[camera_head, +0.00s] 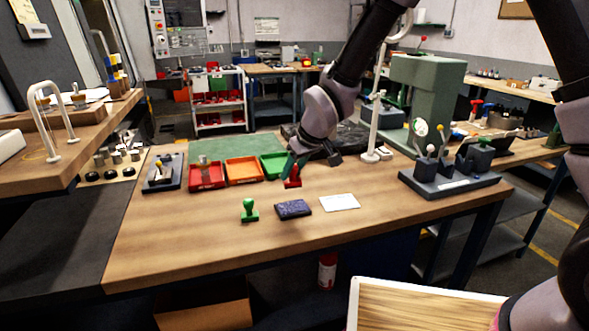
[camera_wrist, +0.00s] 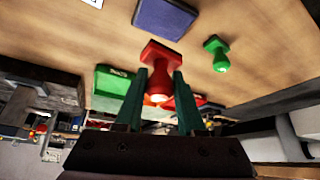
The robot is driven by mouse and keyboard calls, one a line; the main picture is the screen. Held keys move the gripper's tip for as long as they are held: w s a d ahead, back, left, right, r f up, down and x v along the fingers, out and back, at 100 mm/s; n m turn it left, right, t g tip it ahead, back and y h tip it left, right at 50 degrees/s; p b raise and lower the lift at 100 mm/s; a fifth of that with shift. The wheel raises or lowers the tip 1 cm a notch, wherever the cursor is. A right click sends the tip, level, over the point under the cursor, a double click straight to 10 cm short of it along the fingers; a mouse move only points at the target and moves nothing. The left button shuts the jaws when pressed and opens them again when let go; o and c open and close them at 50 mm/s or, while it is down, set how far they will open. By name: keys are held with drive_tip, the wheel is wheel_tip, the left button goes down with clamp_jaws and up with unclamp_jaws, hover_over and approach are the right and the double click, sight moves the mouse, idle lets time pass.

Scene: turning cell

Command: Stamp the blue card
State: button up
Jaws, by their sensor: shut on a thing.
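My gripper (camera_head: 297,165) is shut on a red stamp (camera_head: 292,182), with its green fingers on either side of the handle. In the wrist view the stamp (camera_wrist: 160,54) sits between the fingers, base pointing away. I cannot tell whether its base touches the table. A flat dark-blue rectangular piece (camera_head: 293,209), pad or card, lies on the table in front of the stamp; it shows in the wrist view too (camera_wrist: 165,17). A white card (camera_head: 340,202) lies to its right. A green stamp (camera_head: 249,210) stands to its left.
Red (camera_head: 207,177), orange (camera_head: 243,171) and green (camera_head: 274,165) trays stand behind, left of my gripper. A dark holder with levers (camera_head: 450,180) stands at right, near a white post (camera_head: 374,130). The wooden table's (camera_head: 210,250) front part is clear.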

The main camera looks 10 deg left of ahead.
sight(296, 187)
drive_tip(key=shift+f, duration=2.9)
drive_tip(key=shift+f, duration=0.55)
drive_tip(key=shift+r, duration=0.1)
drive_tip(key=shift+r, duration=3.45)
drive_tip(key=shift+d, duration=0.15)
